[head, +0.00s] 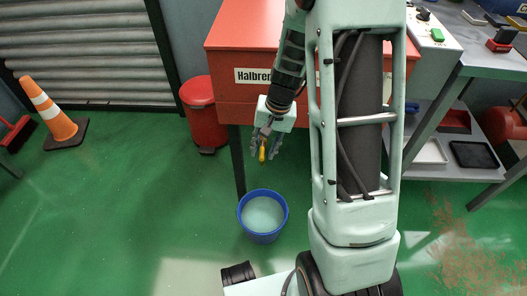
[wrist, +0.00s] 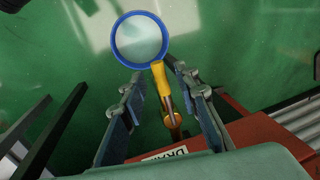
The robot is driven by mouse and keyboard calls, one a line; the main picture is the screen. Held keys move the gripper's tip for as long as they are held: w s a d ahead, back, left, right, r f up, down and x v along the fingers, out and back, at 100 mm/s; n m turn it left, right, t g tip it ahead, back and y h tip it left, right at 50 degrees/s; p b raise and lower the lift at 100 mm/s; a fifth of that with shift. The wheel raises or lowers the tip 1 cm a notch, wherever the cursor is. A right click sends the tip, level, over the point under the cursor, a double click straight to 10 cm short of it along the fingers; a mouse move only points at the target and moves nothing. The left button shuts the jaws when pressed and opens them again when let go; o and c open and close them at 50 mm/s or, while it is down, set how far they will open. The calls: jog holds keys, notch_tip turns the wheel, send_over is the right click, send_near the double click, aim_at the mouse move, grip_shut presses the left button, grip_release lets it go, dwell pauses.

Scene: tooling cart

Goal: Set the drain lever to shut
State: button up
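The drain lever has a yellow handle (wrist: 158,75); it also shows in the head view (head: 262,154). In the wrist view a metal stem runs from the handle back to an orange-yellow fitting beside the red box (wrist: 257,140), whose label is partly hidden and reads "DRA". My gripper (wrist: 153,79) is open, with one finger on each side of the lever and visible gaps to both. In the head view my gripper (head: 264,146) points down in front of the red box (head: 238,103). I cannot tell the lever's exact setting from its angle.
A blue bucket (head: 261,236) with pale liquid stands on the green floor below the lever. A red bin (head: 203,115) stands left of the box. An orange cone (head: 54,112) is at the far left. A grey workbench (head: 485,60) is on the right. Open floor lies left.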

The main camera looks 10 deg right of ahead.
jog(key=shift+f, duration=0.1)
jog(key=shift+c, duration=0.6)
grip_shut()
jog(key=w+d+n+g+p, duration=0.1)
jog(key=d+n, duration=0.5)
jog(key=n, duration=0.3)
jog(key=shift+g, duration=0.3)
jog(key=shift+d, duration=0.15)
dwell(0.4)
